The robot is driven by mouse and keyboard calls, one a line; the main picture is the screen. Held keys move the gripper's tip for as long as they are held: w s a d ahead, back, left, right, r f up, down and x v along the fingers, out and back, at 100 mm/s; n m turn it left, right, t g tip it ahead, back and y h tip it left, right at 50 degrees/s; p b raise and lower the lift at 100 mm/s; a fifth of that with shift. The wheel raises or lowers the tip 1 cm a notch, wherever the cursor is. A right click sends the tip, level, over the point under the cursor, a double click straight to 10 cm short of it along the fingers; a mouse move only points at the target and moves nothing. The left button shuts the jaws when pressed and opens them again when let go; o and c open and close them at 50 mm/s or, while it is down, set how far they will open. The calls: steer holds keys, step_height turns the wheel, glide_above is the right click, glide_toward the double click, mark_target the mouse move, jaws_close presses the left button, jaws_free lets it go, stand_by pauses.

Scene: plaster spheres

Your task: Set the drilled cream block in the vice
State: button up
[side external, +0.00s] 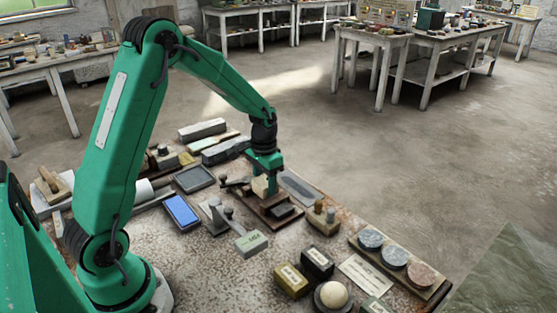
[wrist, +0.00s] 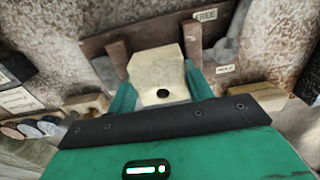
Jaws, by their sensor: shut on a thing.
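The cream block (wrist: 158,72) has a dark drilled hole in its near face. My gripper (wrist: 160,88) is shut on it, one green finger on each side. In the wrist view the block's far part appears between the two brown jaws of the vice (wrist: 117,58); I cannot tell whether it rests on the vice bed. In the side external view the block (side external: 260,187) is small and partly hidden by my gripper (side external: 264,178), low over the brown vice (side external: 283,222). Labels reading FREE (wrist: 205,15) and HOLD (wrist: 225,69) sit beside the vice.
A rack of three discs (side external: 421,275), a black box (side external: 317,261) and a cream sphere (side external: 333,294) are at the right front. Bare tabletop shows at the front left.

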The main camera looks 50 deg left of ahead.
steer(key=shift+f, duration=0.3)
steer(key=o, duration=1.2)
steer(key=shift+o, duration=0.2)
steer(key=shift+r, duration=0.15)
steer(key=shift+r, duration=1.8)
steer(key=shift+r, duration=0.15)
